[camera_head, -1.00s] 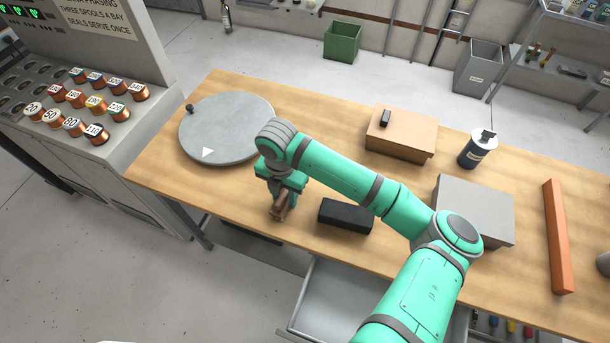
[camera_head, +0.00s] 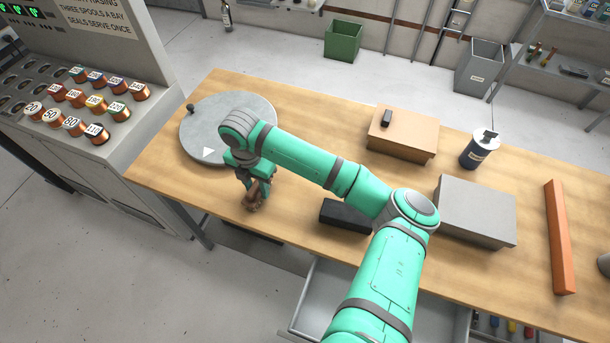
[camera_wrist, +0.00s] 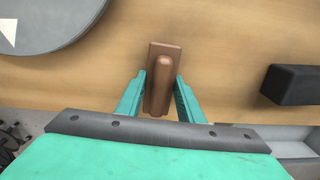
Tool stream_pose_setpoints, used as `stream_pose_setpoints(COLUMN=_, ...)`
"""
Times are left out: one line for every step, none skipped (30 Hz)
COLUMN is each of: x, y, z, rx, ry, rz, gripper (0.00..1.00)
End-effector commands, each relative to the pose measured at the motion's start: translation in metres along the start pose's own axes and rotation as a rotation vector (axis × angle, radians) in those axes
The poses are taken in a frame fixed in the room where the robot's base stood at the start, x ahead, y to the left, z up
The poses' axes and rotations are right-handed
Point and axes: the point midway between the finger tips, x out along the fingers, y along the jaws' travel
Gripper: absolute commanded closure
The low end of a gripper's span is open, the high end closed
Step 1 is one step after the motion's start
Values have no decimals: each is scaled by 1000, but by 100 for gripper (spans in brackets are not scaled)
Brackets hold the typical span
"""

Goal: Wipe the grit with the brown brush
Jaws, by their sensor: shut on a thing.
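The brown brush (camera_wrist: 163,62) is between the two fingers of my gripper (camera_wrist: 161,95) in the wrist view, with its handle running along between them. My gripper is shut on it. In the head view my gripper (camera_head: 256,186) holds the brush (camera_head: 258,197) over the front left part of the wooden table, just below the grey round turntable. I cannot tell whether the brush touches the table. I cannot make out any grit in these views.
The round grey turntable (camera_head: 200,130) with a white triangle lies at the table's left. A black block (camera_head: 345,216) is right of my gripper. A cardboard box (camera_head: 402,140), a grey box (camera_head: 475,212), a blue canister (camera_head: 478,150) and an orange bar (camera_head: 559,240) stand further right.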

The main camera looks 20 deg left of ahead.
Motion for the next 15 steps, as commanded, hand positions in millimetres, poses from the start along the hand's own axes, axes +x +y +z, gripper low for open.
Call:
stream_pose_setpoints(x=-12, y=0, z=1, rx=-1, ry=-5, rz=3, gripper=87)
stream_pose_setpoints(x=-19, y=0, z=1, rx=-2, ry=-5, rz=2, gripper=87)
stream_pose_setpoints(x=-22, y=0, z=0, rx=-2, ry=-3, rz=1, gripper=87)
stream_pose_setpoints(x=-24, y=0, z=0, rx=-2, ry=-2, rz=1, gripper=87)
stream_pose_setpoints(x=-26, y=0, z=0, rx=-1, ry=-3, rz=1, gripper=87)
stream_pose_setpoints(x=-30, y=0, z=0, rx=-1, ry=-3, rz=1, gripper=87)
stream_pose_setpoints(x=-33, y=0, z=0, rx=-1, ry=-3, rz=1, gripper=87)
stream_pose_setpoints(x=-36, y=0, z=0, rx=0, ry=-3, rz=1, gripper=87)
stream_pose_setpoints(x=-39, y=0, z=0, rx=-1, ry=-2, rz=1, gripper=87)
stream_pose_setpoints(x=-42, y=0, z=0, rx=-1, ry=-2, rz=1, gripper=87)
stream_pose_setpoints(x=-44, y=0, z=0, rx=-2, ry=-2, rz=1, gripper=87)
stream_pose_setpoints(x=-48, y=0, z=0, rx=-2, ry=-3, rz=1, gripper=87)
stream_pose_setpoints(x=-51, y=0, z=0, rx=-2, ry=-3, rz=1, gripper=87)
stream_pose_setpoints(x=-54, y=0, z=0, rx=-2, ry=-4, rz=1, gripper=87)
stream_pose_setpoints(x=-57, y=0, z=0, rx=-2, ry=-4, rz=1, gripper=87)
